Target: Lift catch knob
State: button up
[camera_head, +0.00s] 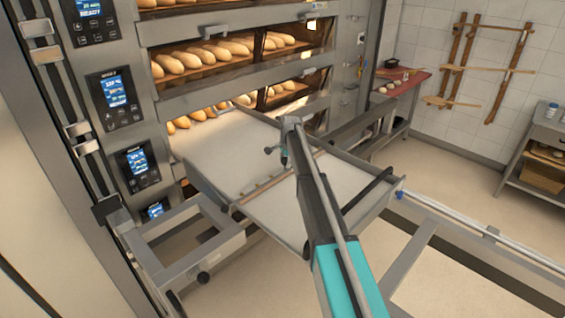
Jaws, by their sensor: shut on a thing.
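My arm reaches from the bottom of the view out over the pale loader deck (240,135) in front of the ovens. My gripper (284,161) is at its far end, small and partly hidden by my own wrist. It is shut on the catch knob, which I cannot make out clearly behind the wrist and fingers. Whether the knob is raised cannot be told.
A wooden-toned crossbar (262,187) spans the deck. A steel frame with a black knob (204,277) stands at the lower left, and a rail (480,233) runs right. Loaves (205,54) fill the deck ovens behind. Floor is free at the right.

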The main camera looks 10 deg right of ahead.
jog(key=shift+s, duration=0.1)
grip_shut()
jog(key=shift+r+p, duration=1)
jog(key=o, duration=0.9)
grip_release()
jog(key=shift+o, duration=0.2)
